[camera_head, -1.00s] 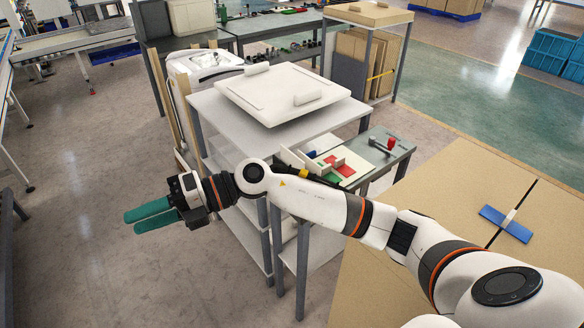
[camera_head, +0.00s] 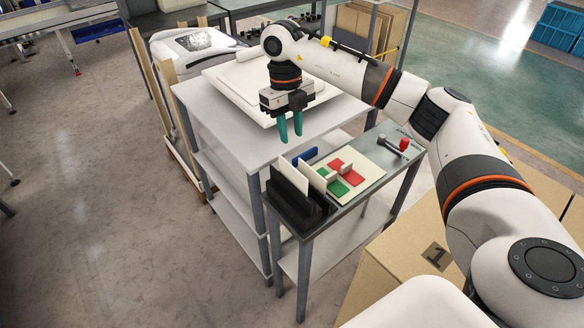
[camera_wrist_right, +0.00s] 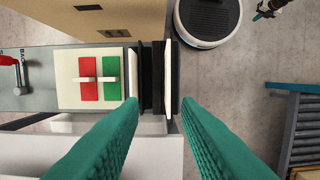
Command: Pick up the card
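Two thin white cards stand upright at a black slotted holder (camera_head: 296,212) on the left end of the small grey table: an outer card (camera_head: 289,174) and an inner card (camera_head: 312,177). My right gripper (camera_head: 291,138), with green fingers, points down above and behind the holder, apart from the cards. It is open and empty. In the right wrist view the outer card (camera_wrist_right: 168,78) shows edge-on beyond the gap between the fingertips (camera_wrist_right: 160,103), beside the black holder (camera_wrist_right: 152,72). My left gripper is not in view.
A cream board (camera_head: 366,176) with red and green pads lies right of the holder. A red-knobbed lever (camera_head: 403,145) is further right. A blue piece (camera_head: 306,156) stands behind. A white tray (camera_head: 222,83) sits on the taller table behind my gripper.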

